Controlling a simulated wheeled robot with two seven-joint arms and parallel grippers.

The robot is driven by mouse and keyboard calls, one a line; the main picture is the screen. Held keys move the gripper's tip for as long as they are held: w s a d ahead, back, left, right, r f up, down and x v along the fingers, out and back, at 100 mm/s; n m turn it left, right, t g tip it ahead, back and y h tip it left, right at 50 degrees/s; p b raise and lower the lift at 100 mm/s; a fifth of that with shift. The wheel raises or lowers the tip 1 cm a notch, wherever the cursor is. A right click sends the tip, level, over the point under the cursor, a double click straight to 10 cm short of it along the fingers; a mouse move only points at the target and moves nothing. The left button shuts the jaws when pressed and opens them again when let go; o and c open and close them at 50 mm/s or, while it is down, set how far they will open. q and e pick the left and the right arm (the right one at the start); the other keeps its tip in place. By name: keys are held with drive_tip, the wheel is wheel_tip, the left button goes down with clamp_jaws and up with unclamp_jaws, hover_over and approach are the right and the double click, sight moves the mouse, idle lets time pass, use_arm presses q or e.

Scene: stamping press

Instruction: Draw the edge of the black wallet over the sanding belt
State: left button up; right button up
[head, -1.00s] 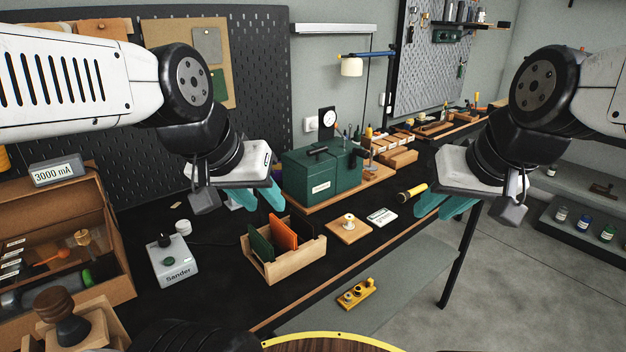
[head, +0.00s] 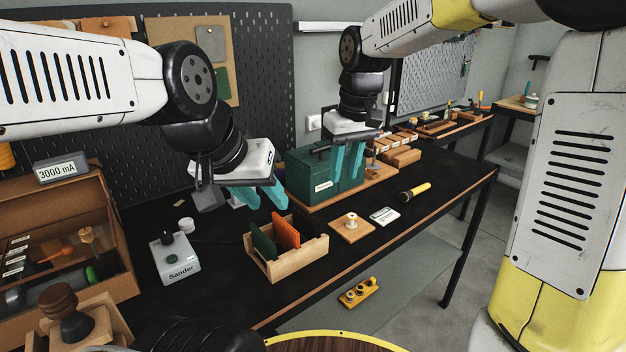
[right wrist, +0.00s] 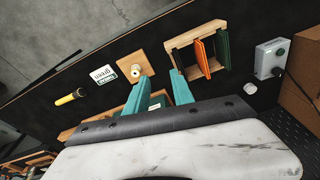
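A wooden rack (head: 290,266) on the black bench holds upright pieces, one green (head: 264,246) and one orange (head: 286,231). It also shows in the right wrist view (right wrist: 180,42). I cannot clearly pick out the black wallet; the rack's right part is dark. A grey box labelled Sander (head: 176,262) stands left of the rack; no sanding belt is clearly visible. My left gripper (head: 267,204) is open and empty, above and behind the rack. My right gripper (head: 346,178) is open and empty in front of the green cabinet; its parted fingers show in the right wrist view (right wrist: 160,78).
The green cabinet (head: 308,178) stands at the back. A wooden block with a spool (head: 351,228), a label card (head: 384,216) and a yellow flashlight (head: 416,191) lie right of the rack. An open wooden case (head: 75,230) fills the left. The bench's front middle is clear.

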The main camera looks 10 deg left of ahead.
drive_tip(key=n+g+h, duration=0.1)
drive_tip(key=n, duration=0.1)
hover_over(305, 213)
wheel_tip(305, 213, down, 6)
drive_tip(key=shift+f, duration=0.2)
wheel_tip(305, 213, down, 8)
drive_tip(key=shift+d+f, duration=0.1)
clamp_jaws()
drive_tip(key=shift+r, duration=0.2)
drive_tip(key=shift+w+r, duration=0.1)
drive_tip(key=shift+r, duration=0.05)
idle(0.7)
drive_tip(key=shift+r, duration=0.45)
drive_tip(key=shift+r, duration=0.1)
drive_tip(key=shift+r, duration=3.4)
